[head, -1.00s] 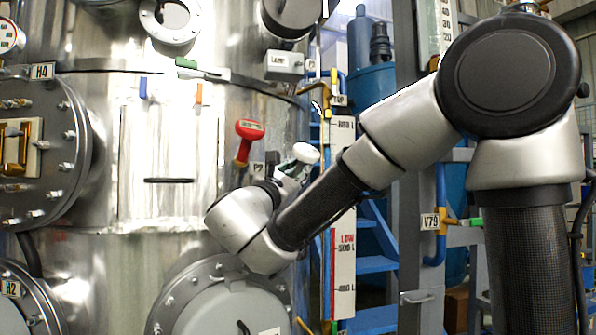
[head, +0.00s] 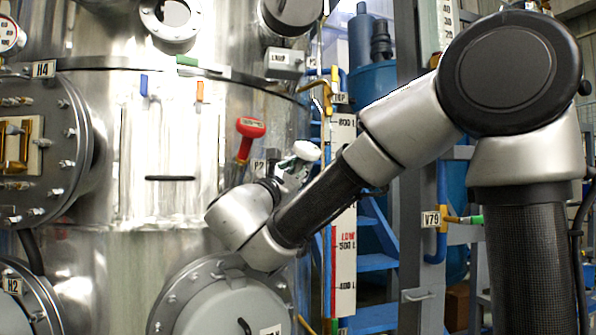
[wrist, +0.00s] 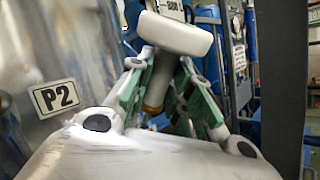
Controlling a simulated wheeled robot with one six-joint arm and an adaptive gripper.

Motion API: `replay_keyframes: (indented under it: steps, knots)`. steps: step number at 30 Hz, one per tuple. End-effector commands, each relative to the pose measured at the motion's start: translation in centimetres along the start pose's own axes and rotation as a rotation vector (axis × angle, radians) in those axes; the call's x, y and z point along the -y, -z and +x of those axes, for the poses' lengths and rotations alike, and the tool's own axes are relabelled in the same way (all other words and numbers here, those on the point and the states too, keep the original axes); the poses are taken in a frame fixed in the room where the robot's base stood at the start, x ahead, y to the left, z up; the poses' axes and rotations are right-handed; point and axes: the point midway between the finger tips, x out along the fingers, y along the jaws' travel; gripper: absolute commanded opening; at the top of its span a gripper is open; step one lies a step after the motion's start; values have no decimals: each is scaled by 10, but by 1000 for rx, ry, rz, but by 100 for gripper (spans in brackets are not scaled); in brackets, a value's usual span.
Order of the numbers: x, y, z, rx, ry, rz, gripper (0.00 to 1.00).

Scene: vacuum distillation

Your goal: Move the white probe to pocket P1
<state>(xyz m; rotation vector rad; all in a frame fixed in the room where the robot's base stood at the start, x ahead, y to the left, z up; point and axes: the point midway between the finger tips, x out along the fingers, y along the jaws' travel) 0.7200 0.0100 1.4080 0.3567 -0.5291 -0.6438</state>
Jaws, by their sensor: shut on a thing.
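The P2 label (wrist: 55,97) is on the steel vessel left of my gripper.
A red-headed probe (head: 250,128) stands tilted at the vessel wall, up and left of my gripper. The steel vessel (head: 165,150) fills the left side. A level gauge board (head: 343,260), blue steps (head: 378,262) and a grey post (head: 410,180) stand to the right.

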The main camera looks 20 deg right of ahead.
Motion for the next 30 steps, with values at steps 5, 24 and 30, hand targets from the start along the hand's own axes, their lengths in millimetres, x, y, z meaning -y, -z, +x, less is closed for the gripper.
replay_keyframes:
  steps: [5,24,30]
  knots:
    - [0,0,0,0,0,0,0]
    - [0,15,0,0,0,-1,0]
    - [0,20,0,0,0,-1,0]
